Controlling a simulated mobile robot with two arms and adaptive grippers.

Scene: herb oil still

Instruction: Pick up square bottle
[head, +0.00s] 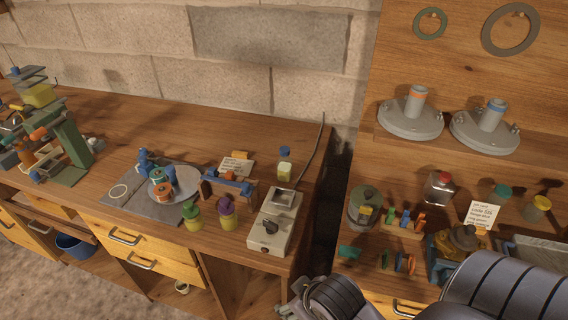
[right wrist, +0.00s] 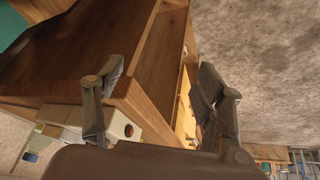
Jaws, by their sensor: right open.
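A small square-sided bottle (head: 284,171) with pale yellow contents stands near the back right of the left bench, with a blue cap (head: 285,152) at its top. A clear bottle with a red top (head: 440,188) stands on the right bench; I cannot tell which of the two the task names. My right gripper (head: 303,292) is low in the head view, in front of the benches and well away from both bottles. In the right wrist view its fingers (right wrist: 160,82) are apart with nothing held between them. My left gripper is not in view.
A grey scale-like device (head: 272,228) stands at the left bench's right end, in front of the blue-capped bottle. Green-capped (head: 193,218) and purple-capped (head: 227,212) jars stand left of it. A dark gap (head: 328,205) separates the benches. The left bench's back is mostly clear.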

